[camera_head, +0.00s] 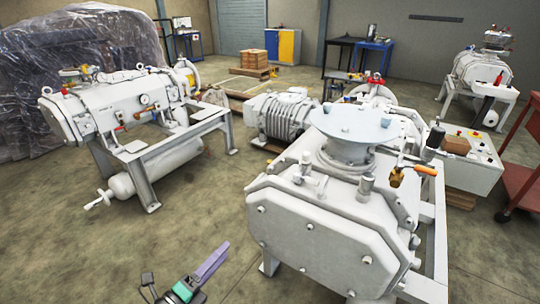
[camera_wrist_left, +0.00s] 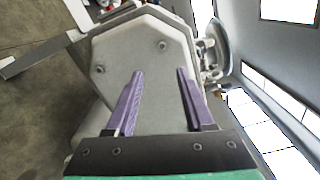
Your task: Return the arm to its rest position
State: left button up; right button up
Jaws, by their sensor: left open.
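My left gripper (camera_head: 226,246) shows at the bottom of the head view, left of and apart from the near grey-white vacuum pump (camera_head: 310,235). It has purple fingers and a green part behind them. In the left wrist view its two fingers (camera_wrist_left: 158,72) stand apart with nothing between them. Behind them is the pump's flat end plate (camera_wrist_left: 150,60) with bolts on it. The fingers do not clearly touch the plate. Most of my left arm is out of view, and my right gripper is not seen.
A second pump (camera_head: 130,105) on a grey frame stands at the left, with a white cylinder (camera_head: 155,170) below. A control box (camera_head: 470,165) and a red cart (camera_head: 520,165) are at the right. The floor (camera_head: 90,250) at lower left is clear.

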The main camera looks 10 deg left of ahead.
pick_arm(q)
jog(key=s+a+f+n+g+y+p, duration=0.25)
jog(key=f+n, duration=0.25)
jog(key=f, duration=0.4)
jog(key=s+a+f+n+g+y+p, duration=0.1)
jog(key=s+a+f+n+g, duration=0.15)
jog(key=f+n, duration=0.45)
jog(key=s+a+f+n+g+y+p, duration=0.1)
jog(key=s+f+n+g+y+p, duration=0.15)
jog(key=f, duration=0.95)
jog(key=s+f+n+g+p, duration=0.1)
jog(key=s+f+n+g, duration=0.3)
jog(key=s, duration=0.7)
jog(key=s+f+n+g+p, duration=0.1)
jog(key=s+f+n+g, duration=0.3)
jog(key=s+f, duration=0.3)
jog(key=s, duration=0.3)
jog(key=shift+s+a+f+y+p, duration=0.15)
jog(key=shift+s+a+y+p, duration=0.2)
jog(key=shift+s+a+y, duration=0.05)
